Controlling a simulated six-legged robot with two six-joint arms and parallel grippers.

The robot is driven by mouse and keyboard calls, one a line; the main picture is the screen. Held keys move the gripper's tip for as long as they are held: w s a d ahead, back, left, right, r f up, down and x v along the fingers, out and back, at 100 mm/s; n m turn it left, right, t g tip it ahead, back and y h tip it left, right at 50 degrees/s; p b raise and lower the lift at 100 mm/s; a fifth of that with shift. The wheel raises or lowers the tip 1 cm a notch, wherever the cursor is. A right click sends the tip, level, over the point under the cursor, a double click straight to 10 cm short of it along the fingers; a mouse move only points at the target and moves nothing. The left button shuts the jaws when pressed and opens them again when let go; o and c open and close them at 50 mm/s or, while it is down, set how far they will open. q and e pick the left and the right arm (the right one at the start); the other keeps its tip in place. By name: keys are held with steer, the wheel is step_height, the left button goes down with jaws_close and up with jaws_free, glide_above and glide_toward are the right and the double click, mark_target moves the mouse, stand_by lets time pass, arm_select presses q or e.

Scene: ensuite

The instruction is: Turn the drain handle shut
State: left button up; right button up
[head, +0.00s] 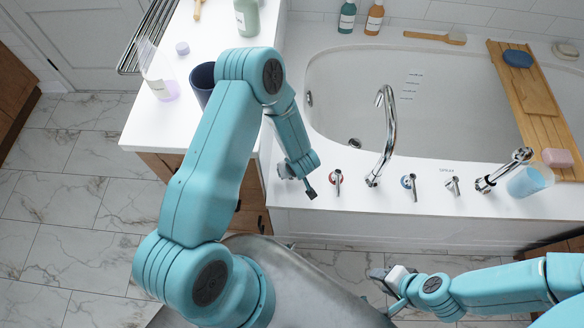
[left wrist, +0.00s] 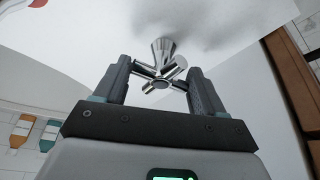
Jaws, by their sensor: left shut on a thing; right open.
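The drain handle (left wrist: 161,82) is a chrome cross-shaped knob on a flared stem on the white tub deck. It shows in the left wrist view between the two dark fingers of my left gripper (left wrist: 158,72), which is shut on its spokes. In the head view my left gripper (head: 297,179) is at the tub's front left corner, left of the red-marked tap handle (head: 336,180), and it hides the drain handle. My right gripper (head: 388,280) is open and empty, low over the floor in front of the tub.
The curved chrome spout (head: 386,135), blue-marked handle (head: 410,185), spray handle (head: 452,186) and hand shower (head: 505,170) stand along the deck to the right. A white counter (head: 165,123) with a dark cup (head: 202,82) lies to the left.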

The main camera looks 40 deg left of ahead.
arm_select(q)
steer(key=shift+w, duration=0.25)
steer(key=o, duration=0.8)
steer(key=shift+o, duration=0.5)
steer(key=shift+f, duration=0.1)
steer(key=shift+s, duration=0.15)
steer(key=p+v, duration=0.2)
steer(key=v, duration=1.4)
steer(key=shift+p, duration=0.35)
